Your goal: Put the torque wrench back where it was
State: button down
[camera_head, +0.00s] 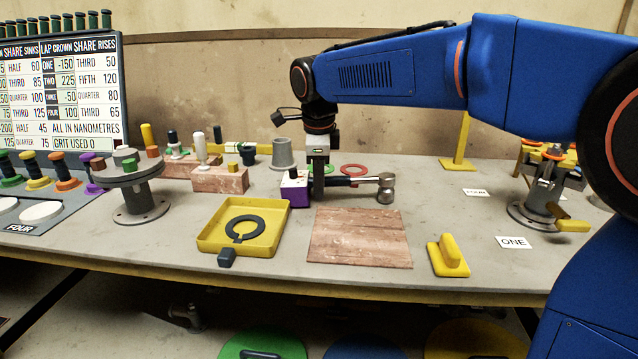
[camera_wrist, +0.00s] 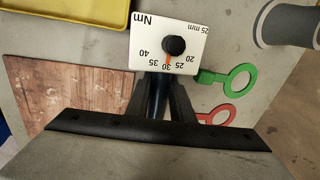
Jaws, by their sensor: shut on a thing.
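Whether the wrench touches the bench is unclear.
A reddish wooden board (camera_head: 360,240) lies in front, with a yellow tray (camera_head: 210,241) to its left. A yellow handled block (camera_head: 448,256) is on the right. Red ring (camera_head: 354,170), green ring (camera_wrist: 240,78) and grey cup (camera_head: 283,153) stand behind. Brick-like blocks (camera_head: 220,180) sit left.

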jog(key=shift+f, duration=0.15)
jog(key=c, duration=1.6)
grip_release()
jog(key=shift+o, duration=0.2)
